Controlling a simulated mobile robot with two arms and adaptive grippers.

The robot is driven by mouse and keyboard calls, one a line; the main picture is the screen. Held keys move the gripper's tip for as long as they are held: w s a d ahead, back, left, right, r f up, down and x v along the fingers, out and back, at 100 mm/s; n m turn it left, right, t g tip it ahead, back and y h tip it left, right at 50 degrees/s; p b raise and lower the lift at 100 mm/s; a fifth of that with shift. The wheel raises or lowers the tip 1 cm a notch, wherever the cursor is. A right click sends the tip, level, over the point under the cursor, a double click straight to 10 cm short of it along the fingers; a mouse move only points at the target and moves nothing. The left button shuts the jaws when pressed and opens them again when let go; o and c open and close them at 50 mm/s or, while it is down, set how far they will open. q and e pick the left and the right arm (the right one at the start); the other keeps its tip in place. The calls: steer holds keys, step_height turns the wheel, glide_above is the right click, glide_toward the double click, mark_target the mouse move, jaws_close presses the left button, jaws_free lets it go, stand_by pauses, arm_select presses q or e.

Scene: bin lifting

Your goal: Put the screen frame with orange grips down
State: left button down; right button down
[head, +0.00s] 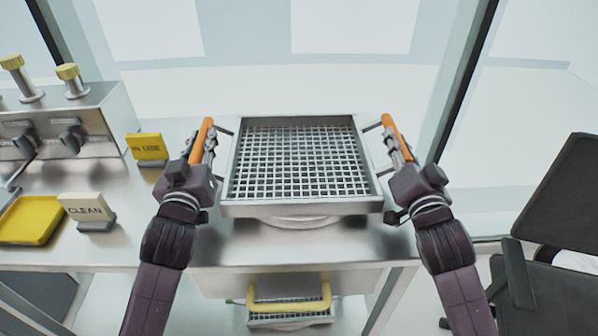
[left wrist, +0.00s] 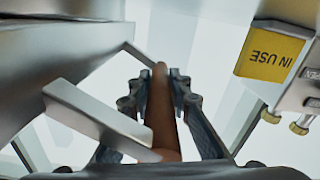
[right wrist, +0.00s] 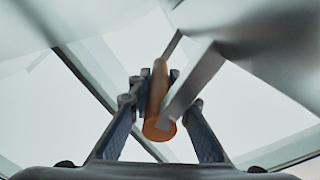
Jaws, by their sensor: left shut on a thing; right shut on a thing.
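The screen frame (head: 300,207) is a square metal tray with a wire mesh and an orange grip on each side. It is level over the metal bench, above a pale round base (head: 302,221); I cannot tell whether they touch. My left gripper (head: 203,143) is shut on the left orange grip (head: 205,126), which also shows between the fingers in the left wrist view (left wrist: 160,110). My right gripper (head: 396,142) is shut on the right orange grip (head: 389,124), also seen between the fingers in the right wrist view (right wrist: 158,95).
On the left of the bench (head: 130,238) stand a yellow IN USE sign (head: 149,147), a CLEAN sign (head: 88,207), a yellow tray (head: 32,219) and a metal box with knobs (head: 85,125). Another screen with a yellow handle (head: 290,306) is below. A black chair (head: 565,210) is right.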

arm_select(q)
steer(key=c, duration=2.2)
jaws_free()
steer(key=shift+f, duration=0.25)
steer(key=shift+c, duration=0.2)
arm_select(e)
steer(key=c, duration=2.2)
jaws_free()
steer(key=shift+f, duration=0.25)
steer(key=shift+c, duration=0.2)
arm_select(q)
steer(key=o, duration=0.5)
steer(key=shift+s+r, duration=0.1)
steer(key=shift+r, duration=0.05)
arm_select(e)
steer(key=o, duration=0.5)
steer(key=shift+s+r, duration=0.1)
steer(key=shift+r, duration=0.05)
arm_select(q)
steer(key=shift+s, duration=0.1)
steer(key=s, duration=1.1)
steer(key=shift+s+d, duration=0.35)
arm_select(e)
steer(key=s, duration=1.2)
steer(key=shift+d, duration=0.4)
